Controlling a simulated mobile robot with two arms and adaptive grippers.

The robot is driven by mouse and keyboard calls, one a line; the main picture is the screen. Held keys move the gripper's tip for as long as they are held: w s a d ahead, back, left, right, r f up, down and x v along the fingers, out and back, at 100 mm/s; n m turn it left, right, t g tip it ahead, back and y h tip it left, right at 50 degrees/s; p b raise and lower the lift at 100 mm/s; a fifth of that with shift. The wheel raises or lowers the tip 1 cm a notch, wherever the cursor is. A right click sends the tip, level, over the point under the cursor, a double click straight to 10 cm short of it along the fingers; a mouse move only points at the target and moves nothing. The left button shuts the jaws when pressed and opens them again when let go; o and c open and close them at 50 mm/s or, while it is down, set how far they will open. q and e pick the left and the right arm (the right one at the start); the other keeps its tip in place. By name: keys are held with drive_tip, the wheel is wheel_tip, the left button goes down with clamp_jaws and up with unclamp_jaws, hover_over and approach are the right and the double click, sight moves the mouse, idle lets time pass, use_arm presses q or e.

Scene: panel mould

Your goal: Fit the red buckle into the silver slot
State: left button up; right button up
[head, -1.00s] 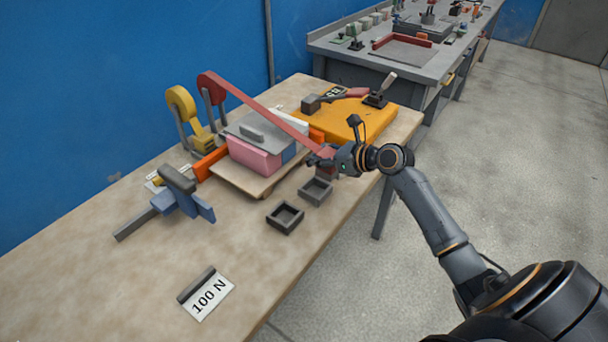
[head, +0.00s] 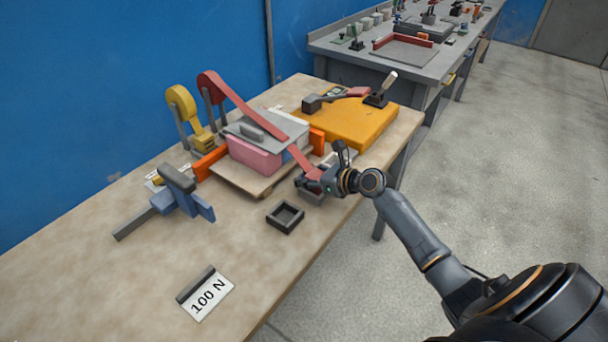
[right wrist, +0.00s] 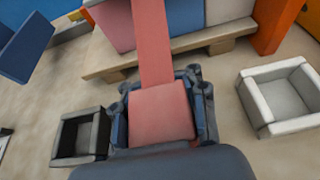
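My right gripper (head: 308,184) is shut on the red buckle (right wrist: 162,113), a flat plate at the end of the long red strap (head: 245,108). The strap runs from its post over the clamped stack to my fingers. My left gripper is not in view.
A black slot (head: 285,217) stands to the near side and a whitish slot (right wrist: 282,97) to the far side. The stack with pink block (head: 253,157) is behind. A yellow strap holder (head: 182,108), blue clamp (head: 175,197) and "100 N" card (head: 208,296) are left.

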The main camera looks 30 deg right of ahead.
drive_tip(key=o, duration=0.7)
drive_tip(key=shift+o, duration=0.2)
drive_tip(key=shift+s+d+r, duration=0.1)
drive_tip(key=shift+s+r, duration=0.05)
drive_tip(key=v, duration=1.1)
drive_tip(key=shift+s+d+r+p, duration=0.1)
drive_tip(key=shift+s+r+p, duration=0.05)
drive_tip(key=shift+s+p, duration=0.2)
drive_tip(key=shift+w, duration=0.1)
